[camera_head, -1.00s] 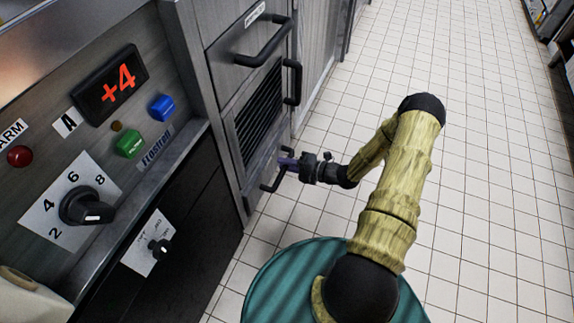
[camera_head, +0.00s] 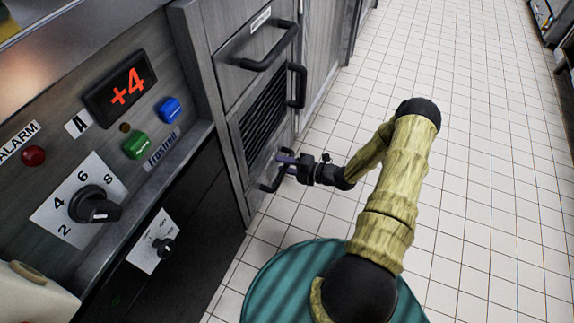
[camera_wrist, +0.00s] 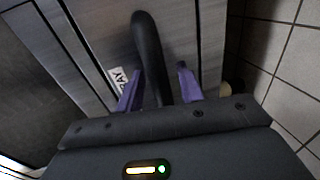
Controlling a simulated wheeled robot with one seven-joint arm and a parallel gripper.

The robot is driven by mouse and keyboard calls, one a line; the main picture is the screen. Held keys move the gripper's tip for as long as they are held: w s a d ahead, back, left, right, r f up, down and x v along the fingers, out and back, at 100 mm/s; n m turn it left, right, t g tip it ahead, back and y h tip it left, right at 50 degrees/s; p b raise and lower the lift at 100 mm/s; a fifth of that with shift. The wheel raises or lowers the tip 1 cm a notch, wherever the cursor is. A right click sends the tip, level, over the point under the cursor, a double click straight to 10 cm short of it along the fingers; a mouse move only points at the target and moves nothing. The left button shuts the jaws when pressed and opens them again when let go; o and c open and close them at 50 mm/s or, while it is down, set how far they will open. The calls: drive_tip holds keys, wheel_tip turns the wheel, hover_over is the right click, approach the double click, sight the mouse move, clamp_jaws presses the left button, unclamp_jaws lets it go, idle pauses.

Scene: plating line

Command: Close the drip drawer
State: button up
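The drip drawer (camera_head: 256,172) is the low grey metal front under the black vent grille in the head view. Its black bar handle (camera_head: 265,187) is partly hidden by my gripper (camera_head: 282,164). In the wrist view the handle (camera_wrist: 148,45) runs between the two purple fingers of my gripper (camera_wrist: 158,88). The fingers stand apart on either side of it, with a clear gap at the right finger. A white label (camera_wrist: 118,78), partly hidden, ends in "AY". I cannot tell how far the drawer stands out from the cabinet.
Above the drawer are a vent grille (camera_head: 264,112) and an upper drawer with a black handle (camera_head: 268,57). A control panel (camera_head: 60,150) with a knob and "+4" display is at the left. The white tiled floor (camera_head: 480,190) at right is clear.

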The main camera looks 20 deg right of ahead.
drive_tip(key=p+v, duration=0.7)
drive_tip(key=v, duration=1)
drive_tip(key=shift+d, duration=0.15)
drive_tip(key=shift+s, duration=0.1)
